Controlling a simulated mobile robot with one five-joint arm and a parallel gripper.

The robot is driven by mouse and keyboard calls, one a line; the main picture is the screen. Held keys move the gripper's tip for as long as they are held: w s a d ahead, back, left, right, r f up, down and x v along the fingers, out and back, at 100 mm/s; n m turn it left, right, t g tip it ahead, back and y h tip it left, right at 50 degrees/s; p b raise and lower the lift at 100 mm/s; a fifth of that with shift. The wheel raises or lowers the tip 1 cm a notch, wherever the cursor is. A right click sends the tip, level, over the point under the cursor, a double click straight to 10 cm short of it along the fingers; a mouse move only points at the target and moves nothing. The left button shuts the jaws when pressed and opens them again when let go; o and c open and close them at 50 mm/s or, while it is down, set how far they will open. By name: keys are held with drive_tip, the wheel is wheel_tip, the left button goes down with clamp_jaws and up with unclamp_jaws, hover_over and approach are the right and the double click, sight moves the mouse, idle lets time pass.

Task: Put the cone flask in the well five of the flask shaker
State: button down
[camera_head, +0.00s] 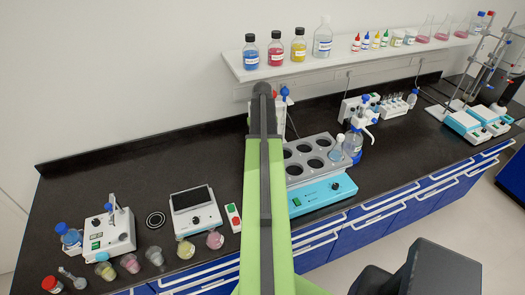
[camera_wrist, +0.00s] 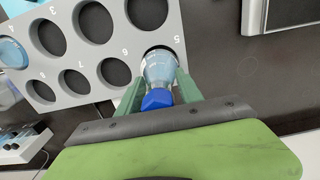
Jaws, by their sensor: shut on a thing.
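The cone flask (camera_wrist: 159,68) has clear glass, pale blue contents and a blue cap, and shows in the wrist view. My gripper (camera_wrist: 158,84) is shut on it near the neck, with one green finger on each side. Its base is at the well marked 5 of the grey flask shaker rack (camera_wrist: 103,82); I cannot tell how deep it sits. In the head view the flask shaker (camera_head: 323,193), with its turquoise base, stands partly behind my arm, which hides the held flask and my gripper.
Another flask with blue liquid (camera_head: 337,148) stands at the rack's right end. A blue-capped dispenser bottle (camera_head: 354,145) is close beside it. A bottle shelf (camera_head: 340,64) runs above the bench.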

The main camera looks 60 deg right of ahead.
wheel_tip(320, 180, down, 4)
drive_tip(key=b, duration=0.3)
drive_tip(key=shift+f+b, duration=0.15)
drive_tip(key=shift+b, duration=0.25)
drive_tip(key=shift+r, duration=0.3)
drive_tip(key=c, duration=1.2)
unclamp_jaws()
drive_tip(key=shift+f, duration=0.2)
drive_tip(key=o, duration=0.5)
drive_tip(key=shift+r, duration=0.1)
drive_tip(key=shift+c, duration=0.2)
drive_tip(key=shift+r, duration=0.1)
wheel_tip(320, 180, up, 12)
drive_tip(key=p, duration=1.2)
drive_tip(key=shift+r+p, duration=0.1)
drive_tip(key=shift+p, duration=0.25)
